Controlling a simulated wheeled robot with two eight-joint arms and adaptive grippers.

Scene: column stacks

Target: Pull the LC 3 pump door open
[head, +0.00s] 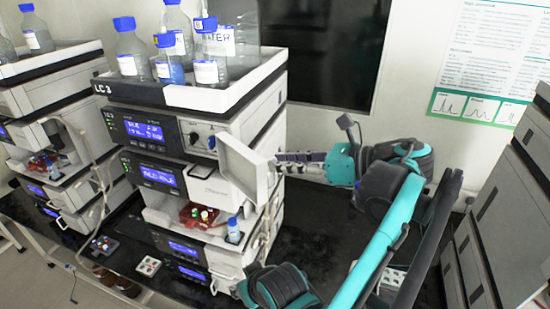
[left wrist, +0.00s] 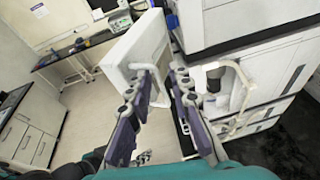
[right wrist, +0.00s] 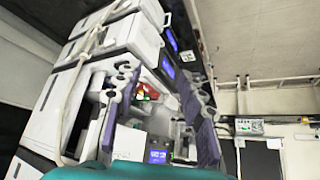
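The LC 3 stack (head: 165,125) stands in the middle of the head view. A white door panel (head: 243,165) sticks out from its front at an angle, swung open. In the left wrist view the door (left wrist: 125,55) shows a loop handle (left wrist: 160,72) on its face. My left gripper (head: 280,162) is beside the door's right side. Its two fingers (left wrist: 160,78) are spread, with the handle near their tips; I cannot tell whether they touch it. My right gripper (right wrist: 165,85) is open and faces the stack, with nothing between its fingers. Its fingers are not clear in the head view.
Blue-capped bottles (head: 130,48) stand in the tray on top of the stack. A red vial tray (head: 200,214) sits in an open bay below the door. Another stack (head: 55,110) is at left, and a grey cabinet (head: 505,200) is at right. The black bench between is mostly clear.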

